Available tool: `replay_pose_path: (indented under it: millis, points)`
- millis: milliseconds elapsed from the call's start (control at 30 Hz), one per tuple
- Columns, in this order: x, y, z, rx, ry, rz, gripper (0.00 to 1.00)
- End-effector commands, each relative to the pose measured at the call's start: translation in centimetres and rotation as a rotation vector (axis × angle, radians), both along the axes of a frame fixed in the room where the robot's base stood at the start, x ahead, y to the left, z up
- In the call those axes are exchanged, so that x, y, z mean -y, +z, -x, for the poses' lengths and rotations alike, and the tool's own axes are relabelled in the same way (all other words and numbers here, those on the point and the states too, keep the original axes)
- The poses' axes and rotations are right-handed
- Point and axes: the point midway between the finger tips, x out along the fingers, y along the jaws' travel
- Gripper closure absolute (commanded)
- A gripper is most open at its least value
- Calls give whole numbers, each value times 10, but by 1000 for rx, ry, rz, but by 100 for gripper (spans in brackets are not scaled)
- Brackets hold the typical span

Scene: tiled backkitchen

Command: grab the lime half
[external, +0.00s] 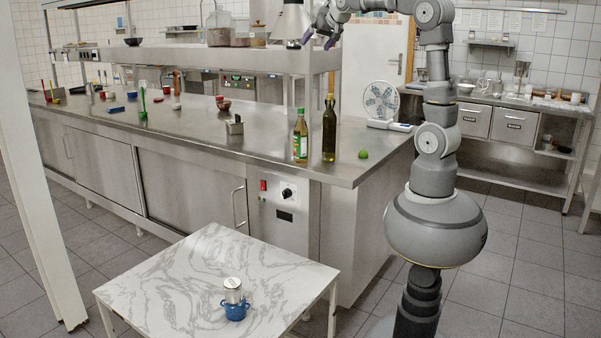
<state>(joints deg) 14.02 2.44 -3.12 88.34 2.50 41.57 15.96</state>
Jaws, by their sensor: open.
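The lime half (363,154) is a small green piece on the steel counter (260,150), near its right end. It lies right of a dark bottle and left of my arm. My gripper (317,42) is raised high above the counter, up and left of the lime half and well apart from it. Its fingers look small and dark here; they are apart, with nothing seen between them.
A green-labelled bottle (300,136) and a dark oil bottle (329,130) stand close left of the lime half. A white fan (381,101) stands behind it. A marble-patterned table (180,285) with a blue pot (236,310) is in front. A shelf (230,60) spans the counter.

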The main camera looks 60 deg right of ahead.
Motion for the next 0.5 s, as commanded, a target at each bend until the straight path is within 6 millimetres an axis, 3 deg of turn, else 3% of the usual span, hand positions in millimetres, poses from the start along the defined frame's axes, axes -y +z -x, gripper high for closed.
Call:
replay_pose_path:
  millis: [33,100,200,333,433,500]
  points:
    - [-32,27,11,84,85,63,0]
    - [-70,67,30,186,189,149,0]
    - [-112,112,62,313,299,247,0]
    - [-143,148,95,420,383,332,0]
    - [-152,160,107,457,408,360,21]
    - [-154,163,110,465,414,367,21]
